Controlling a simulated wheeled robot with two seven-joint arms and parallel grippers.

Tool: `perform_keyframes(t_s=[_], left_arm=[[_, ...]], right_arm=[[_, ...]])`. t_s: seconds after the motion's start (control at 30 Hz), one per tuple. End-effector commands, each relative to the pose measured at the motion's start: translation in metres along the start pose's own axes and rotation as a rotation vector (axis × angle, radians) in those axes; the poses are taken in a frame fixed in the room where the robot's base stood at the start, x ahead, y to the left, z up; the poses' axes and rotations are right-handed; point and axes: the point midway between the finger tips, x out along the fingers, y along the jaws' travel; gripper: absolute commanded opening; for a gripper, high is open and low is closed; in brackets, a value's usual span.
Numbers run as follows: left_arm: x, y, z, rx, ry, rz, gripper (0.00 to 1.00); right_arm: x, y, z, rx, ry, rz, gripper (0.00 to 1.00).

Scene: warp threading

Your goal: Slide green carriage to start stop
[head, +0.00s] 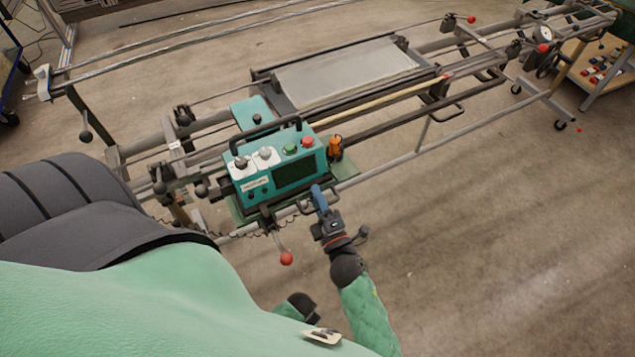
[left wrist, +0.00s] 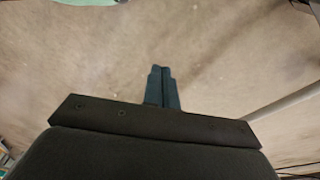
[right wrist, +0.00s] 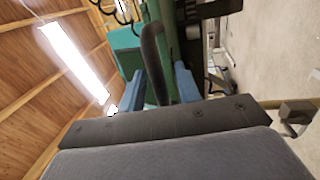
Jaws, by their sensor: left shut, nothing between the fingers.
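The green carriage (head: 285,172), a teal control box with knobs and buttons on a green base, sits on the rails at the left part of the long frame. My right gripper (head: 320,200) is at the carriage's near side, by its front handle. In the right wrist view, a dark curved handle (right wrist: 153,60) lies between the spread blue fingers (right wrist: 162,88), with a gap visible on one side. My left gripper (left wrist: 162,85) is shut and empty above bare floor in the left wrist view. I cannot pick out which part is the start stop.
The rails (head: 390,125) run from lower left to upper right. A red-knobbed lever (head: 286,258) hangs below the carriage, and an orange part (head: 335,147) stands at its right. A wooden cart (head: 600,70) stands at the far right. The floor in front is clear.

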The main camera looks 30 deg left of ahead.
Motion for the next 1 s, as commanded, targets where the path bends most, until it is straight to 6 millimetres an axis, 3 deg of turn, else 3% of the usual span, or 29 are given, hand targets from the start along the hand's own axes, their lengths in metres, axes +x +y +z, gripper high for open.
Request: perform_keyframes(t_s=[0.4, 0.73, 1.0], left_arm=[[0.003, -0.001, 0.001, 0.000, -0.009, 0.000, 0.00], [-0.053, 0.010, -0.022, -0.004, -0.011, 0.015, 0.00], [-0.082, 0.014, -0.036, -0.005, -0.009, 0.021, 0.00]], right_arm=[[-0.011, -0.005, 0.001, -0.002, -0.002, -0.005, 0.32], [-0.057, -0.005, 0.000, -0.001, -0.001, -0.004, 0.32], [-0.076, -0.002, 0.000, -0.001, -0.001, -0.003, 0.32]])
